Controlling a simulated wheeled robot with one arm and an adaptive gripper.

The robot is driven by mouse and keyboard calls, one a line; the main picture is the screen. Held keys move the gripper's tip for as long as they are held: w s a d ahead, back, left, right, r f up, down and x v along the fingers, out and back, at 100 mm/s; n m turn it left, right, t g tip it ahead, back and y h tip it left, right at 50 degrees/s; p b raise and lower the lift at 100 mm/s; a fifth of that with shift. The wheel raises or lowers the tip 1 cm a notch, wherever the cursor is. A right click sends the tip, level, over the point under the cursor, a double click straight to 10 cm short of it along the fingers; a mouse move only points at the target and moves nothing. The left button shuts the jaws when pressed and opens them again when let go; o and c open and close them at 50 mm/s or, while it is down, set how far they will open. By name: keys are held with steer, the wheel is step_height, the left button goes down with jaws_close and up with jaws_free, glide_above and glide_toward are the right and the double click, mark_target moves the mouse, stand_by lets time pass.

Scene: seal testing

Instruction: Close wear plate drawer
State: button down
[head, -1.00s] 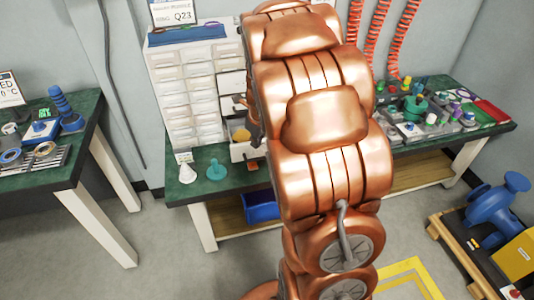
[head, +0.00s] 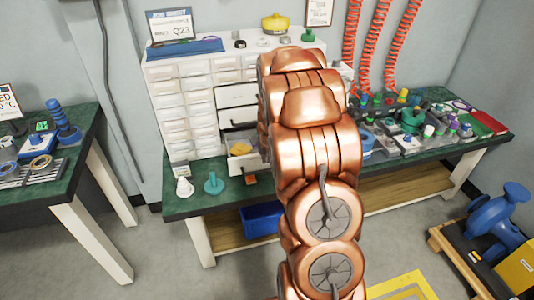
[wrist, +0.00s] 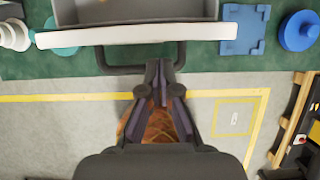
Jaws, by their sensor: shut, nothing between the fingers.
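The white drawer cabinet (head: 185,105) stands on the green bench. Some drawers in its right column stand out; the lowest (head: 246,165) is pulled far out and has a yellow item (head: 241,149) inside. In the wrist view a drawer's white front (wrist: 140,33) spans the top, with part of its grey inside (wrist: 135,12) and a dark bar handle (wrist: 110,69). My gripper (wrist: 160,68) is shut and empty, its fingertips at the handle; I cannot tell whether they touch. In the head view my copper arm hides the gripper. I cannot tell which drawer holds the wear plates.
A white cone-shaped part (head: 184,187) and a teal part (head: 214,184) stand on the bench before the cabinet. Several coloured parts crowd the bench's right side. A blue bin (head: 261,218) sits on the shelf below. A pallet with a blue pump (head: 497,212) stands at right.

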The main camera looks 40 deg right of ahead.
steer(key=shift+x, duration=2)
